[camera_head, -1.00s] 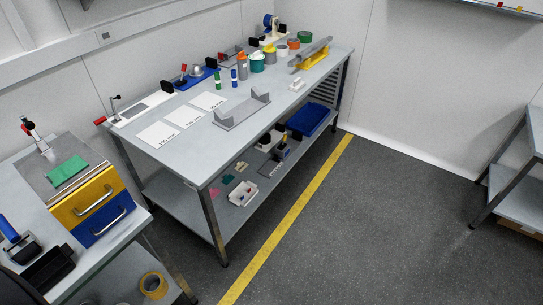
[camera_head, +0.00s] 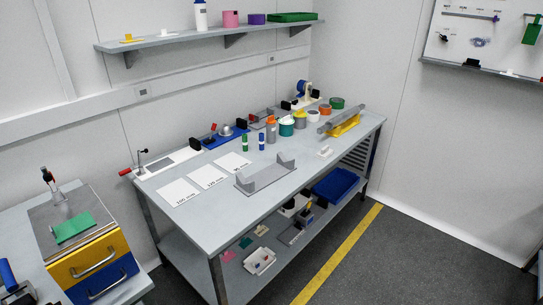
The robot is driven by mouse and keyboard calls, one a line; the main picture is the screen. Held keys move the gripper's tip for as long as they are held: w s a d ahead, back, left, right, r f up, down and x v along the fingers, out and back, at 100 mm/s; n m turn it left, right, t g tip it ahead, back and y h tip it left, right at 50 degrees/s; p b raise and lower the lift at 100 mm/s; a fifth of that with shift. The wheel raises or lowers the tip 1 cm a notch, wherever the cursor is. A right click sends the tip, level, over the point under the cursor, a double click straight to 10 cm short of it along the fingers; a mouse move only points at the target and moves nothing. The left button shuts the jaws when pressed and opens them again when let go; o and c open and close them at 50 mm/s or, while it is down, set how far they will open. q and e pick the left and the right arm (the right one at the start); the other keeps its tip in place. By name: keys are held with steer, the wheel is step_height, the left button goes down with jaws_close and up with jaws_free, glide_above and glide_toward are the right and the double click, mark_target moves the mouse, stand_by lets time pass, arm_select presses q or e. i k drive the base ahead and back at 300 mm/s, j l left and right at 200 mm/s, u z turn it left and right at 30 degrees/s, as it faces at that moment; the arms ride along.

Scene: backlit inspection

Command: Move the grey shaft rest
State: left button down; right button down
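The grey shaft rest (camera_head: 264,177) lies on the front part of the grey workbench (camera_head: 225,211). It is a flat base with an upright support at each end, and nothing lies across it. A yellow rest (camera_head: 347,126) stands at the right end of the bench with a grey shaft (camera_head: 342,119) lying in it. Neither of my grippers is in view.
White marked sheets (camera_head: 207,175) lie left of the shaft rest. Tape rolls, pots and bottles stand along the back. A small white block (camera_head: 324,152) is to the right. A side bench with drawers (camera_head: 95,262) stands at lower left. Floor in front is clear.

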mark_target(250, 186)
steer(key=i+l+u, duration=0.2)
steer(key=i+l, duration=0.15)
steer(key=l, duration=0.3)
steer(key=i+l+u, duration=0.1)
steer(key=l, duration=0.25)
steer(key=i+l+u, duration=0.1)
steer(key=l, duration=0.25)
steer(key=i+l, duration=0.25)
steer(key=l, duration=0.15)
steer(key=i+l+u, duration=0.15)
steer(key=l, duration=0.2)
